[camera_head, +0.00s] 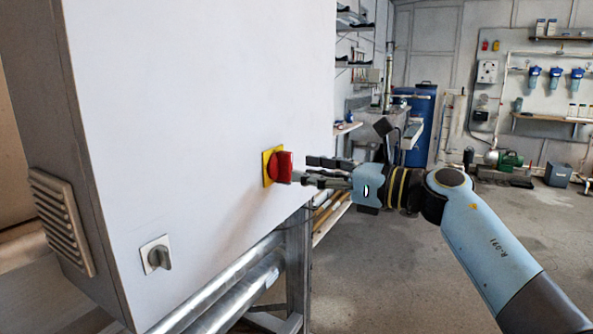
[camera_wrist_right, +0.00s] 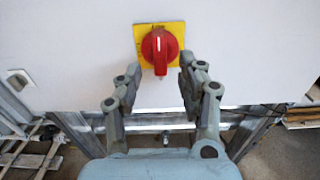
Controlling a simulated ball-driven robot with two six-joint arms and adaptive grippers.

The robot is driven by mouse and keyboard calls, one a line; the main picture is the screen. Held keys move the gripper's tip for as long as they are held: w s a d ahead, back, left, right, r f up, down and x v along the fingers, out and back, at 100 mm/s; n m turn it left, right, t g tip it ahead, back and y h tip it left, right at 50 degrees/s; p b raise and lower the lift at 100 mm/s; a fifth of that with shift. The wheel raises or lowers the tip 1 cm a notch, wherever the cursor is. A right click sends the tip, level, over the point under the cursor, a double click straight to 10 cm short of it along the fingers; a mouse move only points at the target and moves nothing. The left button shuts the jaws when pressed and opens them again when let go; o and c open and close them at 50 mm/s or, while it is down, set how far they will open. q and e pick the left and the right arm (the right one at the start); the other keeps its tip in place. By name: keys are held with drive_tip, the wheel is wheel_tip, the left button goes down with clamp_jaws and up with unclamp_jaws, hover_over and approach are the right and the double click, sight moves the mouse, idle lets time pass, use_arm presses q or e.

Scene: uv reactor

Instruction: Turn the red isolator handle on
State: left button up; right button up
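The red isolator handle (camera_head: 280,167) sits on a yellow square plate (camera_head: 266,170) on the face of a white cabinet (camera_head: 200,90). In the right wrist view the red handle (camera_wrist_right: 160,48) has its grip bar upright, with a white mark on it. My right gripper (camera_head: 296,174) reaches in from the right at the handle. In the right wrist view its fingers (camera_wrist_right: 160,82) are spread, one on each side of the handle's lower part, with gaps visible; contact cannot be told. My left gripper is not in view.
A grey knob (camera_head: 158,256) on a pale plate is lower left on the cabinet. A louvred vent (camera_head: 60,215) is on its side. Metal pipes (camera_head: 225,290) run below the cabinet. Open floor (camera_head: 400,270) lies to the right.

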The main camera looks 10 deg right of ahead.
drive_tip(key=v, duration=0.8)
drive_tip(key=shift+d, duration=0.2)
drive_tip(key=shift+s, duration=0.15)
drive_tip(key=s+d+f+m+t+h, duration=0.1)
drive_tip(key=s+d+f+m+h, duration=0.2)
drive_tip(key=s+f+m, duration=0.7)
drive_tip(key=s+d+f+m+t+h, duration=0.15)
drive_tip(key=f+m+h, duration=0.4)
drive_tip(key=f, duration=1.05)
drive_tip(key=s+d+f+m+h, duration=0.1)
drive_tip(key=s+d+f+m, duration=0.35)
drive_tip(key=f+m, duration=0.75)
drive_tip(key=s+d+f+m+g+h, duration=0.2)
drive_tip(key=s+f+m, duration=0.1)
drive_tip(key=s+f, duration=0.45)
drive_tip(key=s+d+f+m+g+h, duration=0.2)
drive_tip(key=s+f+m+g+h, duration=0.15)
drive_tip(key=s+f, duration=0.45)
drive_tip(key=s+f+m+g, duration=0.2)
drive_tip(key=s+m, duration=0.2)
drive_tip(key=s, duration=0.4)
drive_tip(key=s+d+f+m+g, duration=0.1)
drive_tip(key=s+f+m+g, duration=0.1)
drive_tip(key=s, duration=0.5)
drive_tip(key=s+f+m+g, duration=0.3)
drive_tip(key=s+m, duration=0.3)
drive_tip(key=s, duration=0.2)
drive_tip(key=shift+s+d+f, duration=0.15)
drive_tip(key=shift+s+f, duration=0.15)
drive_tip(key=shift+f, duration=0.1)
